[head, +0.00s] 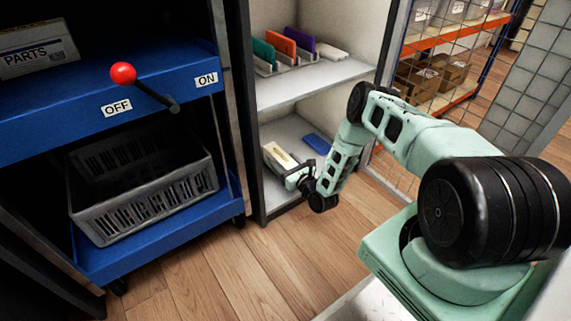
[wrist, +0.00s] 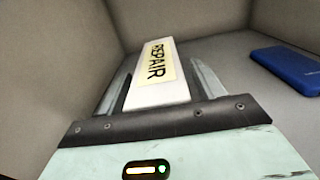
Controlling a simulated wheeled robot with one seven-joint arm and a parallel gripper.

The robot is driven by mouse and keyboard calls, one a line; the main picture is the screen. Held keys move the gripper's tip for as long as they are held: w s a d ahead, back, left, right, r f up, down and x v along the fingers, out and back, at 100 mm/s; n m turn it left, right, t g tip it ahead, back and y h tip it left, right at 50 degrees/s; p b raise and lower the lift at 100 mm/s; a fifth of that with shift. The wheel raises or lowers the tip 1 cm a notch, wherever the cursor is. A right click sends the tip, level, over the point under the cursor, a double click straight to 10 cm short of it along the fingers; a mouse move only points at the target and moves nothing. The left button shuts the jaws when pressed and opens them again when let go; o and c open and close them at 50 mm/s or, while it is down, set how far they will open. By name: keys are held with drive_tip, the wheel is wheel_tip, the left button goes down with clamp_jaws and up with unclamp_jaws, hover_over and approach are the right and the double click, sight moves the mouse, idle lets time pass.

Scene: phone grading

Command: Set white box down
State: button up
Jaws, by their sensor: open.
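The white box (wrist: 160,94) has a yellow label reading REPAIR. It rests on the lower shelf (head: 282,128) of the cabinet; it also shows in the head view (head: 277,154). My gripper (wrist: 163,78) is open, with one finger on each side of the box. A gap shows between the box and the left finger; on the right I cannot tell whether finger and box touch. In the head view my gripper (head: 294,176) reaches in low at the shelf's front, hiding part of the box.
A blue phone-like slab (head: 317,143) lies to the right of the box. The upper shelf (head: 320,80) holds green, orange and purple slabs in stands and a white item. A blue cart (head: 150,240) with a grey crate (head: 150,205) and a red-knobbed lever (head: 123,73) stands left.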

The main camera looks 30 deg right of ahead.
drive_tip(key=s+p, duration=0.4)
drive_tip(key=s, duration=0.8)
drive_tip(key=shift+d+p, duration=0.2)
drive_tip(key=shift+p, duration=0.2)
drive_tip(key=shift+r, duration=0.1)
